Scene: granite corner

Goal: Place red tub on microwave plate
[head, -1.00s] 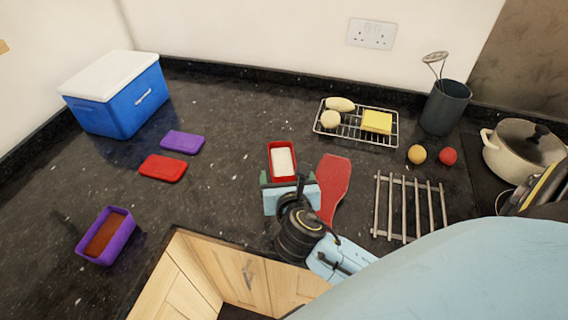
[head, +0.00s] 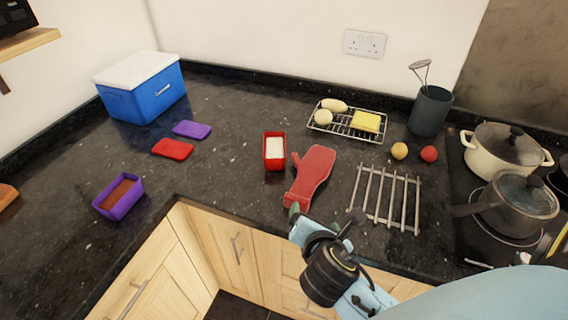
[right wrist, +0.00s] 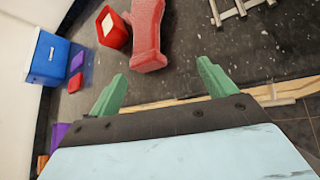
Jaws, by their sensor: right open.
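The red tub (head: 274,163), with white contents, stands upright on the dark granite counter left of a red paddle-shaped board. It also shows at the top of the right wrist view (right wrist: 117,37). My right gripper (head: 319,216) is open and empty by the counter's front edge, below the board and apart from the tub. Its two green fingers are spread in the right wrist view (right wrist: 162,75). The microwave plate is not visible; only part of a dark appliance (head: 18,14) shows on a shelf at top left. My left gripper is not in view.
A wire rack (head: 345,122) stands behind. Red (head: 173,149) and purple (head: 192,130) lids, a purple tub (head: 120,197) and a blue cooler (head: 145,95) are left. Pots stand right.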

